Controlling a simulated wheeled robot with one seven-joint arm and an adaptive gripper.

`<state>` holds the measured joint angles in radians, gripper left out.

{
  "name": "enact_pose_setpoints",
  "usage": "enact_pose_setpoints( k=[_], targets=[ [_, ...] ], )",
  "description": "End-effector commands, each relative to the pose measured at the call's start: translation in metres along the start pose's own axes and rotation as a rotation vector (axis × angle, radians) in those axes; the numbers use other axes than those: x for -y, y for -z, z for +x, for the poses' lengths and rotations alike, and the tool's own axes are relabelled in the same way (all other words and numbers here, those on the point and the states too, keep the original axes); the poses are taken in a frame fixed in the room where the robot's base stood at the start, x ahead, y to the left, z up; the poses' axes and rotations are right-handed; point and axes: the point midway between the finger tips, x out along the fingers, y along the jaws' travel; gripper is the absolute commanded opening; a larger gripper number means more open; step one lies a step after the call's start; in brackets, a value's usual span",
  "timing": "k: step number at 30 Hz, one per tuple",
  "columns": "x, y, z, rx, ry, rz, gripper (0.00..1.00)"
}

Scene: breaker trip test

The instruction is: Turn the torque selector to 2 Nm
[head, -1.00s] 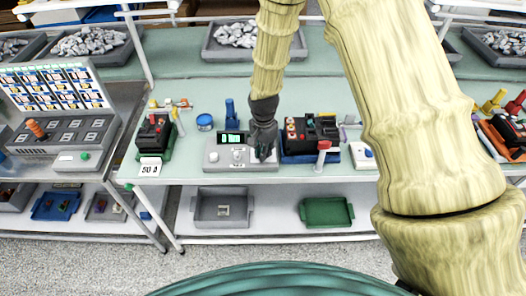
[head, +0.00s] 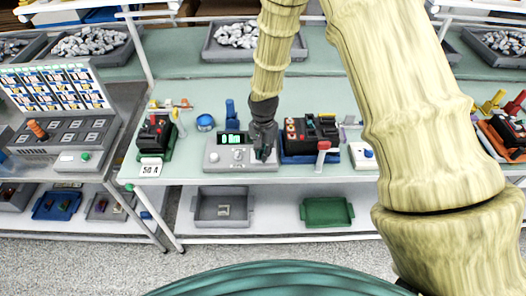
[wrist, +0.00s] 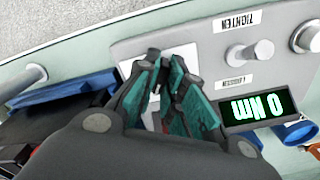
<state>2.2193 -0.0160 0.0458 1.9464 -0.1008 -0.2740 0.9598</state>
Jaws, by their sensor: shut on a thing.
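The grey torque unit (head: 222,164) stands on the bench in the head view, with a green-lit display (head: 233,138) at its back. My gripper (head: 263,153) is down over the unit's right end. In the wrist view my gripper (wrist: 164,72) has its teal-padded fingers drawn together over a pale plate, shut on the torque selector, which the fingers mostly hide. A grey knob (wrist: 249,53) beside the TIGHTEN label (wrist: 243,21) and another knob (wrist: 306,38) stand clear of the fingers.
A blue-based breaker fixture (head: 310,137) stands close to the right of my gripper. A black breaker (head: 154,134) with a 50 A card (head: 151,170) is at the left. A blue upright tool (head: 230,110) and a round blue container (head: 205,122) stand behind the unit.

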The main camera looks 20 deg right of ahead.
Motion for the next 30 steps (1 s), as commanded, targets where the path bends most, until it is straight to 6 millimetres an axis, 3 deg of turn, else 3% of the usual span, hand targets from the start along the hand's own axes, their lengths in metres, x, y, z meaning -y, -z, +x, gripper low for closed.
enact_pose_setpoints(
  k=[4, 13, 21, 30],
  targets=[
    [-0.0001, -0.0004, -0.0004, 0.001, 0.000, -0.084, 0.00],
    [-0.0001, -0.0003, -0.0002, 0.001, 0.000, -0.100, 0.00],
    [0.0001, -0.0003, -0.0006, 0.001, 0.000, -0.260, 0.00],
    [0.0001, -0.0002, -0.0006, 0.001, 0.000, -0.283, 0.00]
  ],
)
